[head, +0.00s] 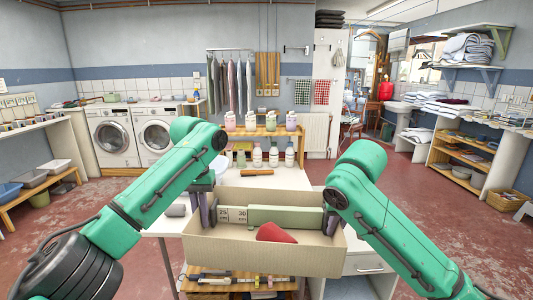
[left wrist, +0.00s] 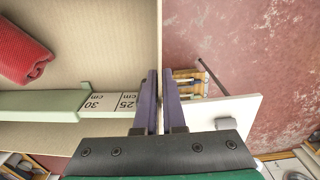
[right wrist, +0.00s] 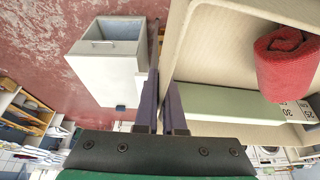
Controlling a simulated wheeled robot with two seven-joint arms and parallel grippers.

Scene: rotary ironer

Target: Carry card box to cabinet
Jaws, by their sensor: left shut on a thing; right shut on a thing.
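The card box (head: 262,258) is an open-topped beige box held up between my two arms in the head view. Inside it lie a red rolled cloth (head: 276,233), a green bar (head: 285,216) and white labels marked 25 and 30 cm (head: 232,214). My left gripper (left wrist: 157,98) is shut on the box's left wall, with one finger inside and one outside. My right gripper (right wrist: 161,100) is shut on the right wall in the same way. The box looks level. A white cabinet (right wrist: 105,75) with an open drawer stands below, beside the box, in the right wrist view.
A white table (head: 258,180) with bottles and a small wooden shelf (head: 262,133) stands behind the box. Below the box is a wooden rack (head: 235,280) with tools. Two washing machines (head: 135,135) stand back left. Red floor is free at the left and right.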

